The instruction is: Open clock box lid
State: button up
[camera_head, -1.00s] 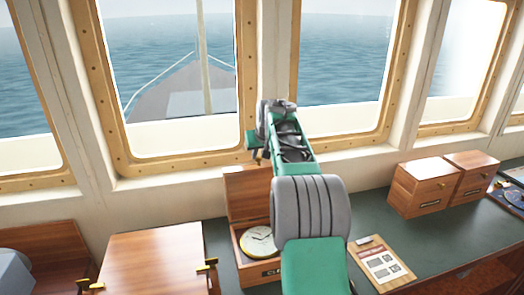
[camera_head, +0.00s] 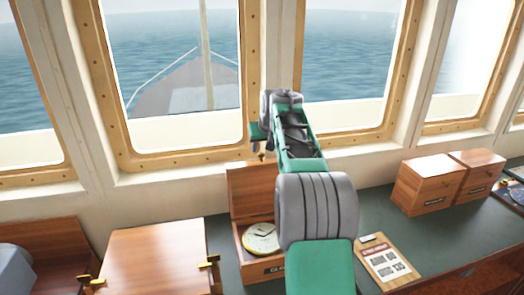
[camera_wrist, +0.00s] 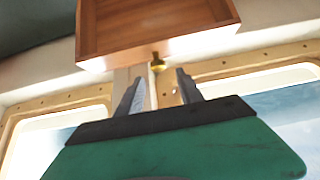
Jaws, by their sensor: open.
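The wooden clock box (camera_head: 262,270) stands on the counter, with its lid (camera_head: 248,190) raised upright at the back. A round clock (camera_head: 261,238) with a pale dial and brass rim lies inside. My arm hides the box's right part. My gripper (camera_head: 260,146) is by the top of the lid, partly hidden by my arm. In the wrist view my gripper (camera_wrist: 159,80) is open. A small brass knob (camera_wrist: 157,64) on the lid's edge (camera_wrist: 165,48) sits just beyond and between the fingertips. I cannot tell whether they touch it.
Two wooden boxes (camera_head: 428,187) (camera_head: 476,173) stand on the counter at right. A clipboard (camera_head: 386,261) lies right of my arm. A wooden cabinet top with brass latches (camera_head: 155,262) is at left. The window frames (camera_head: 250,85) rise close behind the lid.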

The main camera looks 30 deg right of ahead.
jog(key=b+v, duration=0.1)
jog(key=v, duration=0.4)
jog(key=shift+s+a+r, duration=0.1)
jog(key=shift+s+r, duration=0.1)
jog(key=shift+r, duration=0.05)
jog(key=s+a+f+m+g+y, duration=0.1)
jog(key=s+a+f+g, duration=0.1)
jog(key=s+f, duration=0.5)
jog(key=s+a+f+g, duration=0.15)
jog(key=s+f, duration=0.25)
jog(key=f, duration=0.7)
jog(key=s+a+f+n+g+b, duration=0.1)
jog(key=s+a+f, duration=0.2)
jog(key=s+a, duration=0.5)
jog(key=s+a+f+g, duration=0.1)
jog(key=s+a+f, duration=0.2)
jog(key=s+a, duration=0.5)
jog(key=s+a+r+n+t+y+b, duration=0.1)
jog(key=a+r+n+t, duration=0.2)
jog(key=a+r, duration=0.3)
jog(key=shift+s+a, duration=0.35)
jog(key=shift+a, duration=0.15)
